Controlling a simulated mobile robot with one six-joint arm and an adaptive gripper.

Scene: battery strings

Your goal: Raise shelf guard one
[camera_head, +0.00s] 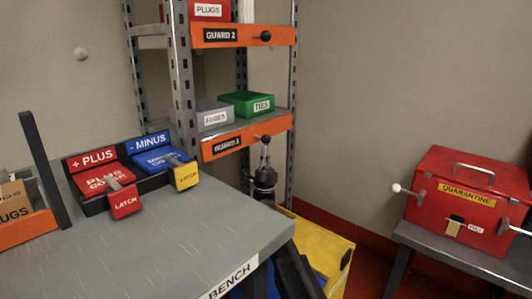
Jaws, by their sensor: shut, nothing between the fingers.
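An orange guard (284,125) runs along the front edge of the lower visible shelf. Its black label reads GUARD, with a number too small to read surely. A dark round knob (266,139) sticks out near its right end. My gripper (265,152) is just below this knob, fingers pointing up, shut and empty. Its tips look close to the knob or touching it; I cannot tell which. A second orange guard (283,34), labelled GUARD 2, is on the shelf above, with its own dark knob (266,36).
A grey FUSES bin (213,106) and green TIES bin (246,99) stand behind the lower guard. The grey bench (180,240) fills the front left, with red and blue latch units. A yellow container (325,250) is below right. A red QUARANTINE box (470,210) stands right.

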